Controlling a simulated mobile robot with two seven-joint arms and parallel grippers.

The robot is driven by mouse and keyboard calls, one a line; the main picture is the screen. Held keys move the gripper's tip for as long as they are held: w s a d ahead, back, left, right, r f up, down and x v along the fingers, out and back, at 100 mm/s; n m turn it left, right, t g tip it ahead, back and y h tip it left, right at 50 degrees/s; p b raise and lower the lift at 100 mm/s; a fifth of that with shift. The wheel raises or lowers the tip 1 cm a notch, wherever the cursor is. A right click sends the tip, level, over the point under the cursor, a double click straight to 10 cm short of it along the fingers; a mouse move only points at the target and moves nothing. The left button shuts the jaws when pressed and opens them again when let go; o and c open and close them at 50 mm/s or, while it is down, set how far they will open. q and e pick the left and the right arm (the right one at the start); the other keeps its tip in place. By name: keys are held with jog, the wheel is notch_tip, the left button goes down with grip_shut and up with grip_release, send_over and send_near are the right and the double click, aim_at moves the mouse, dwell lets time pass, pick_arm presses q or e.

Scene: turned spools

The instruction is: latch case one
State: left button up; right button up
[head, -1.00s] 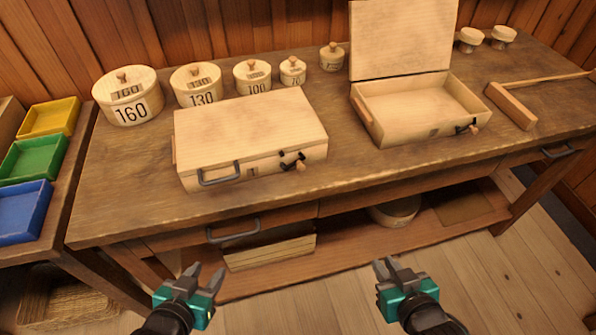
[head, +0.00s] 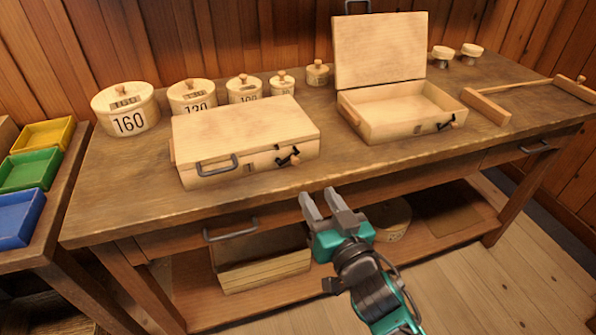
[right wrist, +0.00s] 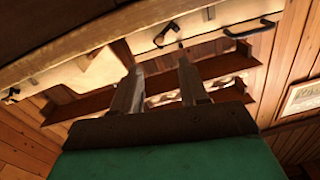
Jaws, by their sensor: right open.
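Case one (head: 245,130) is a pale wooden case with its lid down, left of centre on the bench in the head view. Its front has a grey handle (head: 217,166) and a dark latch lever (head: 287,155) with a small wooden knob, lying aslant. I cannot tell whether the latch is engaged. My right gripper (head: 319,194) is open and empty, in front of the bench edge, below and right of the latch. In the right wrist view, the open fingers (right wrist: 158,72) show below the latch (right wrist: 166,33) and handle (right wrist: 254,29), apart from them. My left gripper is out of view.
A second case (head: 400,112) stands open to the right, its lid upright. Several round numbered boxes (head: 130,124) line the back. A wooden mallet-like tool (head: 487,106) lies at right. The bench front edge (head: 380,162) and a drawer handle (head: 231,229) are near my gripper.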

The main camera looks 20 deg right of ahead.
aim_at(296, 163)
jog(key=w, duration=0.6)
jog(key=w+a, duration=0.1)
jog(key=w, duration=0.2)
jog(key=shift+w, duration=0.3)
jog(key=shift+c, duration=0.2)
grip_shut()
